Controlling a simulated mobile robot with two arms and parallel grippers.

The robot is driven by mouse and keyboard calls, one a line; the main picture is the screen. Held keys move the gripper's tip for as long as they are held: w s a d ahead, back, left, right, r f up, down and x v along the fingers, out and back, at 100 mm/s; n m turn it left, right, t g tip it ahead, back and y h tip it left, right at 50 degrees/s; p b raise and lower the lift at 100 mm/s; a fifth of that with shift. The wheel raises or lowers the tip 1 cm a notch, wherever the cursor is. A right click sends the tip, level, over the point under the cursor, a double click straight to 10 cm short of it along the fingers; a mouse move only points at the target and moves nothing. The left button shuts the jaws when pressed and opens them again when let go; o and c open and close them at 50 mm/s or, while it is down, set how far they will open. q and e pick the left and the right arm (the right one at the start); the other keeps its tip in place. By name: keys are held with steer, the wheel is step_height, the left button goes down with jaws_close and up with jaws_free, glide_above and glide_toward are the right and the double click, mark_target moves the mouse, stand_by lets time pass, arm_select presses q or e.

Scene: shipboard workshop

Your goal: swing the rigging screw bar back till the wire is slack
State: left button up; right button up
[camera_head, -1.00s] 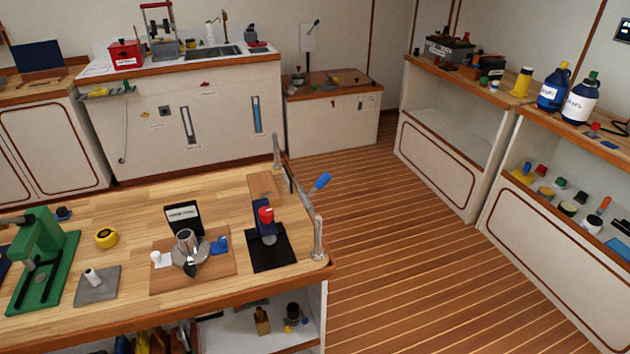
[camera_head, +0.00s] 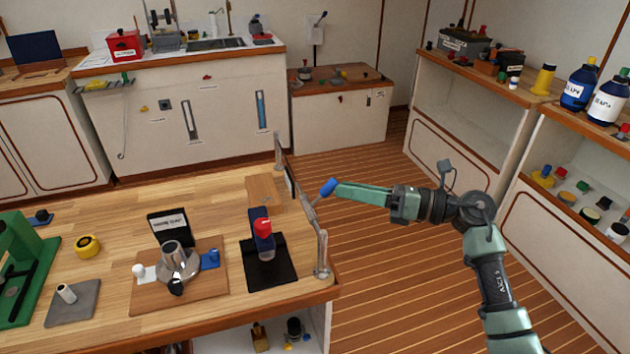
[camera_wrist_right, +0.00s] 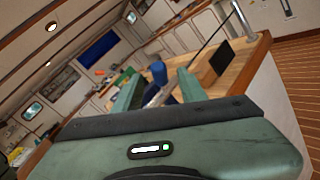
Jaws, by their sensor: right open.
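The rigging screw (camera_head: 312,212) is a grey metal piece in line with a wire between two posts at the bench's right edge. Its bar ends in a blue grip (camera_head: 327,187), which points out to the right, over the floor side. My right gripper (camera_head: 337,188) reaches in from the right with its fingertips at the blue grip. In the right wrist view, the green fingers (camera_wrist_right: 157,94) stand apart, with the blue grip (camera_wrist_right: 158,72) showing between and just beyond them. I cannot tell whether they touch it. My left gripper is out of view.
A dark plate hangs by the wire above the bench edge. On the bench (camera_head: 225,197) stand a red-and-blue device on a black mat (camera_head: 270,274), a metal funnel-like piece on a wooden board (camera_head: 208,290) and a green press (camera_head: 20,262). The floor right of the bench is clear.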

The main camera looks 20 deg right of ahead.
steer(key=p+x, duration=0.1)
steer(key=x, duration=0.6)
steer(key=shift+a+p, duration=0.2)
steer(key=shift+p, duration=0.15)
steer(key=shift+w, duration=0.1)
jaws_close()
